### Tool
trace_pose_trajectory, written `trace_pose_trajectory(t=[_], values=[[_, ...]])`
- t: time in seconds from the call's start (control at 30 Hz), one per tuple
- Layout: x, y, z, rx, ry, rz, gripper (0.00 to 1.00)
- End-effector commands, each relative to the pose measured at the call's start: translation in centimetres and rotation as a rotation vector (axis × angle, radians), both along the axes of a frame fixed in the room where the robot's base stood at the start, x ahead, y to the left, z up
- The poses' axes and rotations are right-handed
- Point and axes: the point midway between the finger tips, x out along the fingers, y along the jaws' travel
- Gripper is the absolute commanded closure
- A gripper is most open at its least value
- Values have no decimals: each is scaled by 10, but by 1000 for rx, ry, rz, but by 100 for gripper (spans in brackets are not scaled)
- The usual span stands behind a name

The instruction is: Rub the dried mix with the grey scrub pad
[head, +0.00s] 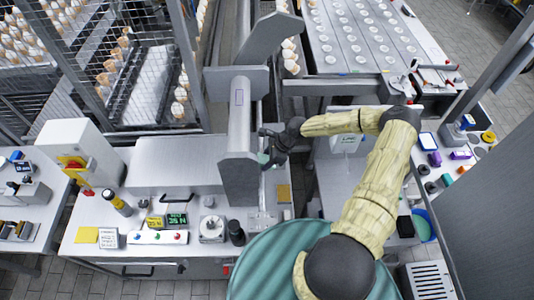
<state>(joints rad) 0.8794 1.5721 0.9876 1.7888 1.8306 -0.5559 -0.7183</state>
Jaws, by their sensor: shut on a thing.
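My gripper (266,147) is at the end of my tan-sleeved arm, close against the right side of the upright grey machine housing (238,140). It is shut on a small grey-green thing (263,158), which I take to be the scrub pad. The dark fingers hide most of it. I cannot make out the dried mix; the gripper and housing may cover it. I cannot tell whether the pad touches the housing.
A yellow-brown sponge-like block (284,193) lies right of the housing. A conveyor with pale discs (350,35) stands behind.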

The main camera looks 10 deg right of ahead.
Motion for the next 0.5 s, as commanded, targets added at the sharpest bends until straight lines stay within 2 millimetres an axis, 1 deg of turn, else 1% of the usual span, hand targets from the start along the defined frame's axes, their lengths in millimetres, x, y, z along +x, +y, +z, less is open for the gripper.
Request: trace_pose_trajectory(t=[0.07, 0.33, 0.5], values=[[-3, 0, 0, -1, 1, 1, 74], [-2, 0, 1, 0, -1, -1, 74], [-2, -5, 11, 0, -2, -2, 74]])
